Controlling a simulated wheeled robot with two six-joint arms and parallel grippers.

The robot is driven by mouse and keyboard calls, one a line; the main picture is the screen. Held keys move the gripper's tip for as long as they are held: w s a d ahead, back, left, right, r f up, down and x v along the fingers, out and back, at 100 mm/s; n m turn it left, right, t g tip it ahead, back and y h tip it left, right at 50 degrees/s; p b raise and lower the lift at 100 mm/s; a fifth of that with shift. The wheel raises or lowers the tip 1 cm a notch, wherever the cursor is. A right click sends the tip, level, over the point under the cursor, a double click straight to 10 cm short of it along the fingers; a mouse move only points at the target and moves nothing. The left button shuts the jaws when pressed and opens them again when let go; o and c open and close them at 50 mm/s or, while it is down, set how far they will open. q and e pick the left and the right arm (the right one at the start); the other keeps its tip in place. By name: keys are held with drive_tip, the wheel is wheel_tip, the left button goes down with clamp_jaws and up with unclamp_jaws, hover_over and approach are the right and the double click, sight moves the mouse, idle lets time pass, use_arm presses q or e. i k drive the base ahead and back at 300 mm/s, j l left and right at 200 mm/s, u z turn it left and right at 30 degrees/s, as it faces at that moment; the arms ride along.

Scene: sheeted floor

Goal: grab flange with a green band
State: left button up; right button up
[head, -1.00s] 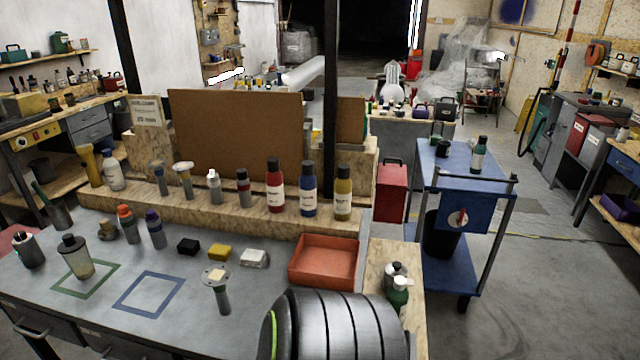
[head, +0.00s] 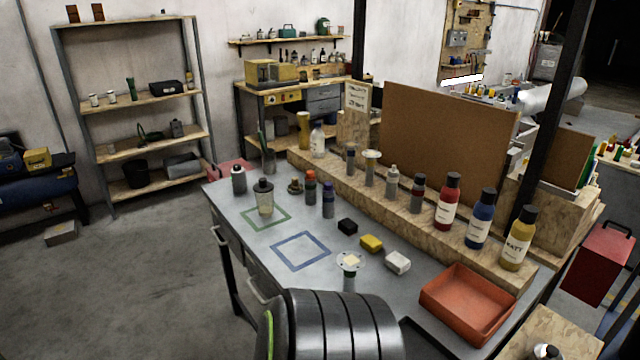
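A flange (head: 349,263) with a pale round top and a grey stem stands upright on the grey workbench. The lower part of its stem is hidden behind a dark ribbed part of my own body, so no green band shows clearly on it now. Another flange with a pale disc top (head: 371,156) stands on the wooden ledge behind. A darker slim piece (head: 351,158) stands to its left; I cannot make out a green band on either. Neither of my grippers is in view.
On the grey workbench (head: 237,208) are a green square outline, a blue square outline (head: 301,251), black, yellow and white blocks, bottles and an orange tray (head: 467,304). Several bottles line the ledge before a brown board (head: 445,140).

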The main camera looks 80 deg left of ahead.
sight(350, 261)
drive_tip(key=i+u, duration=0.1)
drive_tip(key=u, duration=0.35)
drive_tip(key=i+u, duration=0.1)
drive_tip(key=u, duration=0.4)
drive_tip(key=i+l+u, duration=0.1)
drive_tip(key=u, duration=0.35)
drive_tip(key=l+u, duration=0.2)
drive_tip(key=u, duration=0.25)
drive_tip(key=i, duration=0.05)
